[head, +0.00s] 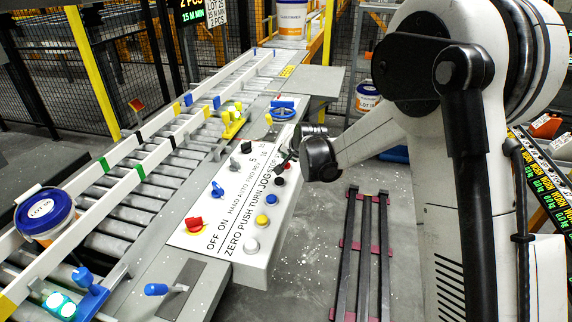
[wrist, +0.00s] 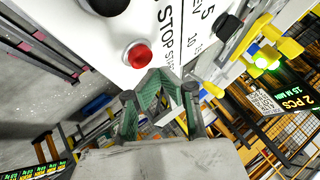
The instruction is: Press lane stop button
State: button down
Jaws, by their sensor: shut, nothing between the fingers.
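The white control panel (head: 238,205) stands beside the roller lane and carries a row of knobs and buttons. My gripper (head: 288,160) is over the far end of the panel, shut and empty. In the wrist view its fingertips (wrist: 162,80) are close beside the red button; I cannot tell whether they touch the panel.
Nearby on the panel are a black button (head: 278,180), a blue button (head: 271,199), a yellow button (head: 262,219) and a red rotary knob (head: 194,224). A blue-lidded pail (head: 45,214) stands on the lane at left. A dark rack (head: 364,255) lies on the floor right of the panel.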

aim_at(287, 164)
dwell(0.3)
jog(key=shift+f+b, duration=0.45)
jog(key=shift+f+b, duration=0.4)
jog(key=shift+f, duration=0.1)
dwell(0.8)
jog(key=shift+r, duration=0.15)
jog(key=shift+r+p, duration=0.45)
jog(key=shift+r, duration=0.35)
jog(key=shift+r+p, duration=1.25)
jog(key=shift+r, duration=1.3)
